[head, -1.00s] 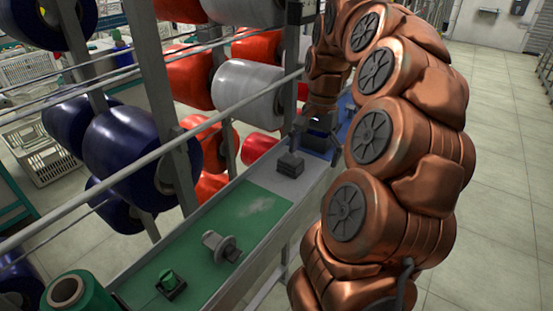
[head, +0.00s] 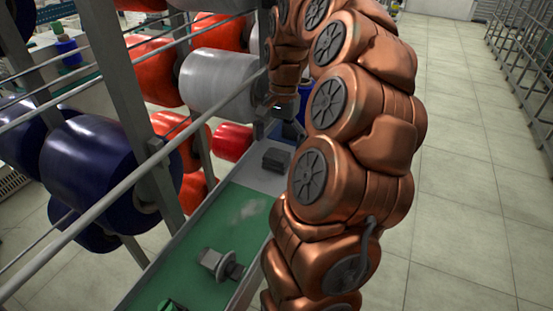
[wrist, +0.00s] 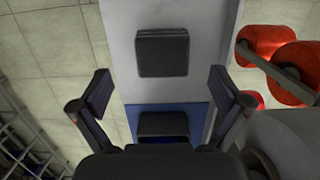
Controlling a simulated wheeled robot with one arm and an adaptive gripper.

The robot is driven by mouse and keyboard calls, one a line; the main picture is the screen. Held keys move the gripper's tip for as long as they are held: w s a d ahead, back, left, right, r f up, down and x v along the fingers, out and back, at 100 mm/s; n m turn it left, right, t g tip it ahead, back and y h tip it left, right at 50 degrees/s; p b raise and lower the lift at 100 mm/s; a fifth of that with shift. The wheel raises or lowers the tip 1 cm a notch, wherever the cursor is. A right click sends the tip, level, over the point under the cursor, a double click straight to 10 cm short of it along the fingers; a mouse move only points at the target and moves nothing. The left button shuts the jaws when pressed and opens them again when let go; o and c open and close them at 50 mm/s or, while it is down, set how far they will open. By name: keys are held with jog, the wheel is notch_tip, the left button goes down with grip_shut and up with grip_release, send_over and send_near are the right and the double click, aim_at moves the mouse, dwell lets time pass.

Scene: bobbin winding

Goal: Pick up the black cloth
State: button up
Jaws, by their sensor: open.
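The black cloth (head: 276,159) looks like a small, dark, folded square stack. It lies on the grey bench top just beyond the green mat. In the wrist view the cloth (wrist: 162,52) is fully visible, ahead of the fingers and roughly centred between their lines. My gripper (wrist: 161,90) is open and empty, its two fingers wide apart. In the head view my gripper (head: 284,118) hangs above the bench, a little beyond the cloth, partly hidden by my arm.
A blue surface (wrist: 190,112) with a dark object on it lies beneath the gripper. The green mat (head: 222,225) bears a grey spindle-like part (head: 218,263). A rack with large red spools (head: 155,74), a white spool (head: 217,84) and blue spools stands left. Floor (head: 460,160) at right is clear.

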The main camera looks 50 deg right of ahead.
aim_at(277, 154)
jog(key=shift+a+f+p, duration=0.2)
jog(key=shift+f+p, duration=0.25)
jog(key=shift+f, duration=0.8)
jog(key=shift+a+f+p, duration=0.2)
jog(key=shift+f+p, duration=0.25)
jog(key=shift+f, duration=0.75)
jog(key=shift+c, duration=0.4)
jog(key=c, duration=1.1)
